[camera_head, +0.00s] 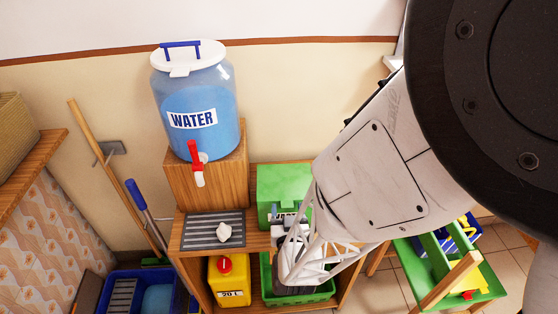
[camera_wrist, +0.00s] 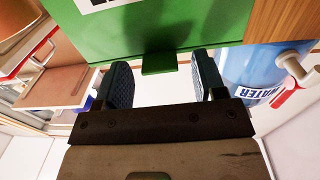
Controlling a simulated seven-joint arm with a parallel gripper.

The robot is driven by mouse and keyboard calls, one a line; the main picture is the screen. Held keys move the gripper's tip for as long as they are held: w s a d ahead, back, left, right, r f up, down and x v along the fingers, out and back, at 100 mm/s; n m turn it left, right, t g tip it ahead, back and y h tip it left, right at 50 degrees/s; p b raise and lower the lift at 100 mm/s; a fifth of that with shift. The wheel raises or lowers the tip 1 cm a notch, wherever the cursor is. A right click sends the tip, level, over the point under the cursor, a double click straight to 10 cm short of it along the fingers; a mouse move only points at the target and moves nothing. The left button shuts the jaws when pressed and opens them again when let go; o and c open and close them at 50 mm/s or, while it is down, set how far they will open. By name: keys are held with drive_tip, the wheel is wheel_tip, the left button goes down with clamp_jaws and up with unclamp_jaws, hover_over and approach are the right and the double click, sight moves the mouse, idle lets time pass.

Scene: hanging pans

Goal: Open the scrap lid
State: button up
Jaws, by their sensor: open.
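The scrap box is a green box (camera_head: 284,187) on the wooden shelf, right of the water jug's stand. Its printed label is mostly hidden by my arm in the head view. In the wrist view the green box (camera_wrist: 150,30) fills the upper middle, with part of a white label at its top edge. A small green tab (camera_wrist: 160,62) sticks out from its near edge. My gripper (camera_wrist: 160,75) is open, its two fingers on either side of the tab with space at both sides. I cannot tell how far the fingertips reach past it. The lid looks shut.
A water jug (camera_head: 196,105) with a red tap stands on a wooden block left of the box. A grey rack (camera_head: 200,232) holding a white crumpled item lies in front. A yellow container (camera_head: 228,282) stands below. A green tray (camera_head: 478,275) is at right.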

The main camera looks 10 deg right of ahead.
drive_tip(key=shift+w, duration=0.25)
clamp_jaws()
idle(0.3)
drive_tip(key=shift+r, duration=0.15)
